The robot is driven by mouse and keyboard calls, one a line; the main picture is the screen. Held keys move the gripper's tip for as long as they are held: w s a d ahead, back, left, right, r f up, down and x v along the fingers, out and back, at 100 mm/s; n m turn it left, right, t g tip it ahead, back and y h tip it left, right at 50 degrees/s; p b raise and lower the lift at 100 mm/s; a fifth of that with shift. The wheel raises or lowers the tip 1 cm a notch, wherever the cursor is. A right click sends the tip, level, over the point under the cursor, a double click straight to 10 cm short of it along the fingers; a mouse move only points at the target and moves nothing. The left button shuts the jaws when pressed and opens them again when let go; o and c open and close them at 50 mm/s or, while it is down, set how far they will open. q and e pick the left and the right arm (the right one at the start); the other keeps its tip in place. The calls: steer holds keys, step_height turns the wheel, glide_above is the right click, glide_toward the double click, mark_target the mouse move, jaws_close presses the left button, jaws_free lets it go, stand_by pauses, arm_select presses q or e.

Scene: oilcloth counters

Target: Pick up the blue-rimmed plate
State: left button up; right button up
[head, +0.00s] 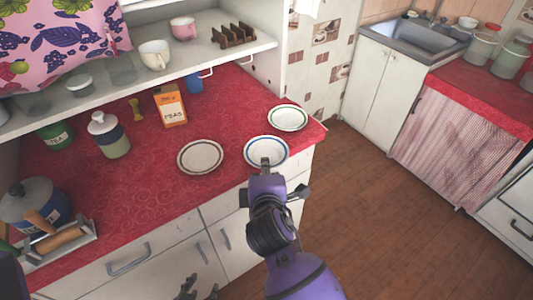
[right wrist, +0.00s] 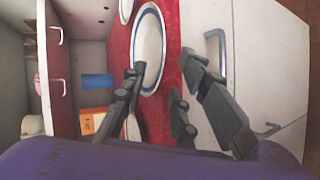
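The blue-rimmed plate (head: 260,146) lies flat on the red counter near its front right corner. It also shows in the right wrist view (right wrist: 149,45). My right gripper (head: 266,163) is over the plate's near edge. In the right wrist view its fingers (right wrist: 160,82) are spread apart, one beside or over the rim and the other over the red cloth. Contact with the rim cannot be told. My left gripper (head: 188,287) is low in the head view, in front of the drawers, with its fingers apart and empty.
A green-rimmed plate (head: 288,118) lies just behind and a brown-rimmed plate (head: 201,157) to the left. A peas box (head: 171,106), a jar (head: 108,136) and a pot (head: 34,201) stand further left. A shelf (head: 214,58) overhangs the counter's back.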

steer(key=shift+c, duration=0.2)
jaws_close()
steer(key=shift+r, duration=0.1)
